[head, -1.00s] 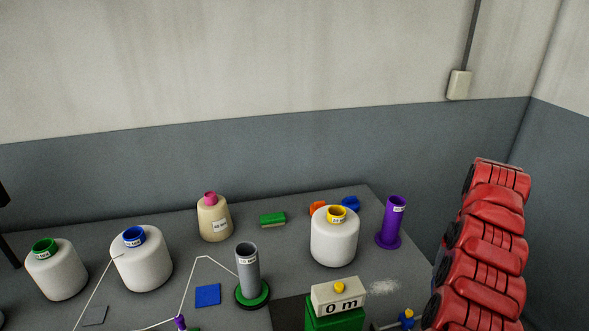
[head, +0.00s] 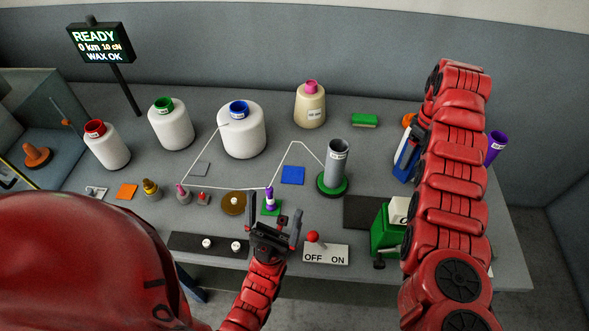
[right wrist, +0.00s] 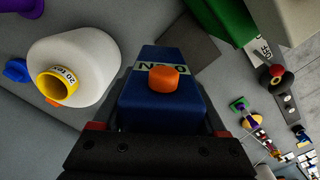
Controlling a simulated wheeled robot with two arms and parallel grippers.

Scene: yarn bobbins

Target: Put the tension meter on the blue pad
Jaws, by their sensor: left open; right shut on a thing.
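The tension meter is a blue block with an orange knob and a pale "cN" label. In the right wrist view the tension meter (right wrist: 150,108) sits between my right gripper's jaws, which are shut on it. In the head view the meter's blue side (head: 405,158) shows beside my right arm; my right gripper (head: 416,137) is partly hidden there. The blue pad (head: 292,174) lies flat and bare on the bench, left of the grey tube on its green base. The held meter is well to the right of it. My left gripper (head: 274,226) is open and empty near the bench front.
The grey tube (head: 337,165) stands close right of the pad, and a thread (head: 292,143) runs over the bench behind it. A dark mat (head: 362,212) and a green box (head: 385,235) lie front right. A white bobbin (right wrist: 85,65) is beside the held meter.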

